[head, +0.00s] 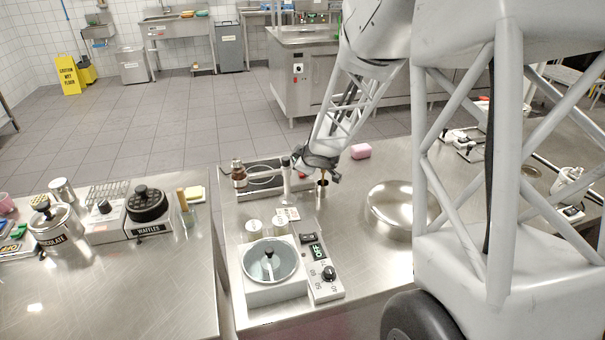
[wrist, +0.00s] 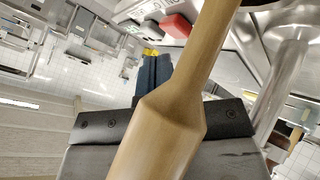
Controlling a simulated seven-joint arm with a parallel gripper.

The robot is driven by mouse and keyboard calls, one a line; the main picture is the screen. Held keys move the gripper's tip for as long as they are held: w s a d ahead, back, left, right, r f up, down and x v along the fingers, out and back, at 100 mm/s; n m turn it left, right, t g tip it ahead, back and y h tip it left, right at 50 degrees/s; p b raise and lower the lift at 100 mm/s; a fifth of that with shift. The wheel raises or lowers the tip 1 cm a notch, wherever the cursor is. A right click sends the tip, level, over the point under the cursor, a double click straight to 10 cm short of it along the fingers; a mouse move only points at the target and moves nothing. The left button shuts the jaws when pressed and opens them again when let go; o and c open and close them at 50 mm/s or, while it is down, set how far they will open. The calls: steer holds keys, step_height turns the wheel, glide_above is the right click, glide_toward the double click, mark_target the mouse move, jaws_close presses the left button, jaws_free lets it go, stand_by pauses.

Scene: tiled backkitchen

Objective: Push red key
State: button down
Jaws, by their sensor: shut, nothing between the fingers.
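The red key (wrist: 176,26) shows at the top of the wrist view as a red block on a pale panel. In the head view the likely key is a small dark switch (head: 307,239) beside the green OFF display (head: 318,251); its red colour is not clear there. My gripper (head: 323,182) is above the counter, behind and apart from this device. In the wrist view my gripper's dark fingers (wrist: 151,54) are together with nothing between them, left of the key. A wooden handle-like piece hides part of them.
The wooden piece (wrist: 178,105) crosses the wrist view close to the camera. A shiny metal bowl (head: 392,205) stands at right. A brown bottle (head: 239,174) stands at left.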

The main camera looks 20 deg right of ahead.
steer(key=shift+f, duration=0.1)
steer(key=shift+f, duration=0.3)
steer(key=shift+f, duration=0.4)
stand_by(1.0)
steer(key=shift+r, duration=0.85)
stand_by(0.4)
step_height(320, 180, up, 6)
stand_by(0.7)
steer(key=shift+r, duration=0.1)
